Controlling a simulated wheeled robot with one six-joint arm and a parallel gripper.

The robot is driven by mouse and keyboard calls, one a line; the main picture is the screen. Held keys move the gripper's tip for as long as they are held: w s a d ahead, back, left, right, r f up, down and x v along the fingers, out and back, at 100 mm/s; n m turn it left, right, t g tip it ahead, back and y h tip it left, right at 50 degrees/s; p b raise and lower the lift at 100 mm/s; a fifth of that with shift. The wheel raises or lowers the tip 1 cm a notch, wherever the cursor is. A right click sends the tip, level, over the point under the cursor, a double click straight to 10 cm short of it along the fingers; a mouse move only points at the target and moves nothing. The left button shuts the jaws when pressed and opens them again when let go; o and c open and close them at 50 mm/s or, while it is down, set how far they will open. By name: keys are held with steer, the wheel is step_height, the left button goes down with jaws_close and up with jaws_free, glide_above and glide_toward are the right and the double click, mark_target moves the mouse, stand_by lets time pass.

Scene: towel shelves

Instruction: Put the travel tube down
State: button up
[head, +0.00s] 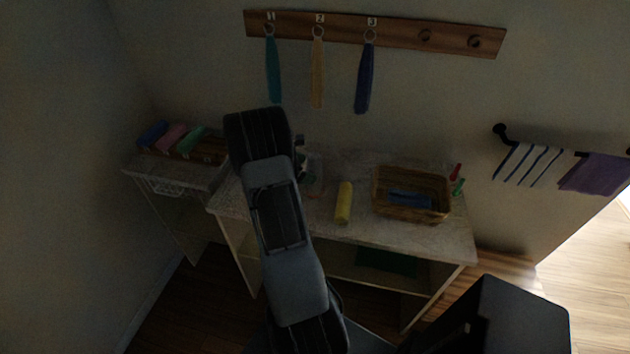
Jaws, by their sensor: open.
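A yellow cylinder (344,202), which may be the travel tube, lies on the pale speckled top of the middle shelf unit (330,222), left of the wicker basket. My gripper (302,158) is at the far end of my arm, over the back left part of that top. It is open, but my arm hides most of it. The yellow cylinder is apart from it, to the right and nearer. A pale, dim shape (315,178) stands just beside the gripper; I cannot tell what it is.
The wicker basket (382,204) holds a blue item. Small red (455,172) and green (458,187) items stand at its right. A lower unit (140,170) at left bears rolled coloured towels. Towels hang from a numbered wall rack (400,31) and a right-hand bar (502,134).

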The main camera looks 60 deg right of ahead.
mark_target(308, 162)
steer(key=shift+x, duration=1.4)
steer(key=shift+c, duration=0.5)
steer(key=c, duration=1.2)
steer(key=shift+r, duration=0.1)
steer(key=shift+r, duration=0.4)
steer(key=r, duration=0.2)
steer(key=r+b, duration=0.1)
steer(key=shift+s+a, duration=0.1)
steer(key=shift+a, duration=0.15)
steer(key=s+a+r, duration=0.1)
steer(key=a+r, duration=0.2)
steer(key=a, duration=0.1)
steer(key=s+a+r+b, duration=0.1)
steer(key=s+a+r, duration=0.1)
steer(key=a+r, duration=0.1)
steer(key=s+a+r+b, duration=0.1)
steer(key=a+r, duration=0.2)
steer(key=a, duration=0.2)
steer(key=shift+s+a, duration=0.25)
steer(key=shift+s, duration=0.15)
